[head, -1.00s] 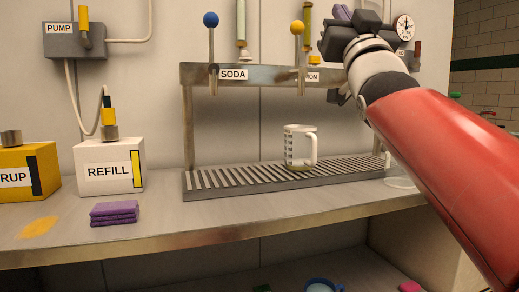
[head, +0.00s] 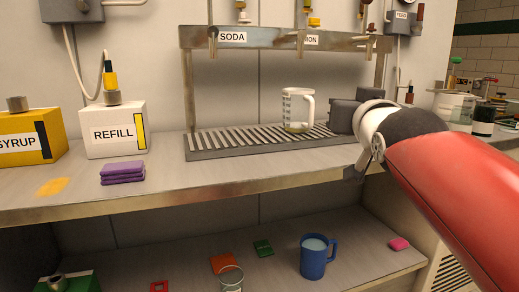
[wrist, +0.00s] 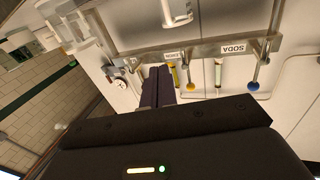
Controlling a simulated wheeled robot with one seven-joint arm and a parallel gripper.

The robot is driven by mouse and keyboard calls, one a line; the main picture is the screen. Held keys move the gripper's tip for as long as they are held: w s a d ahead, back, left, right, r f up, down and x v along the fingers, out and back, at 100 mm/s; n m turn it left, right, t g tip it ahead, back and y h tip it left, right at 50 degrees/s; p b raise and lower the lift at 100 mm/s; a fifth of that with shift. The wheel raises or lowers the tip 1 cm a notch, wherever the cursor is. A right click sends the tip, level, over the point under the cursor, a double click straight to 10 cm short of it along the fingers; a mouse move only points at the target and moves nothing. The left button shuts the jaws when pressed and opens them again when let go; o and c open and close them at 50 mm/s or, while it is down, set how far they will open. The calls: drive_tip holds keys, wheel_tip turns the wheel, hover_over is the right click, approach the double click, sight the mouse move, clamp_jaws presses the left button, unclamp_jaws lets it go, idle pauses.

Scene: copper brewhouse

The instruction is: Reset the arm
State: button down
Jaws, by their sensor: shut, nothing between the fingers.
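My gripper (wrist: 157,85) shows in the wrist view with its two dark fingers together and nothing between them. In the head view my arm comes in from the right, and the dark gripper body (head: 345,115) is beside the right end of the drip tray (head: 225,150). The fingers cannot be made out there. A clear measuring jug (head: 297,110) stands upright on the drip tray, left of my gripper and apart from it in the picture. The jug also shows at the top of the wrist view (wrist: 178,12).
The tap rail (head: 275,38) spans above the tray. A syrup box (head: 22,150), a refill box (head: 112,142) and folded purple cloths (head: 122,172) are on the counter's left. A blue mug (head: 314,258) and a glass (head: 231,279) stand on the lower shelf. The front counter is mostly clear.

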drive_tip(key=s+f+g, duration=0.4)
drive_tip(key=s+f, duration=0.3)
drive_tip(key=f, duration=0.3)
drive_tip(key=s+f+g+p, duration=0.1)
drive_tip(key=s+f+g, duration=0.3)
drive_tip(key=s+f, duration=0.3)
drive_tip(key=s+a+f+g, duration=0.1)
drive_tip(key=s+f+g, duration=0.3)
drive_tip(key=f, duration=1.1)
drive_tip(key=s, duration=0.3)
drive_tip(key=shift+f+n+p, duration=0.25)
drive_tip(key=shift+n+p, duration=0.05)
drive_tip(key=shift+n, duration=0.1)
drive_tip(key=c, duration=2.1)
unclamp_jaws()
drive_tip(key=shift+c, duration=0.2)
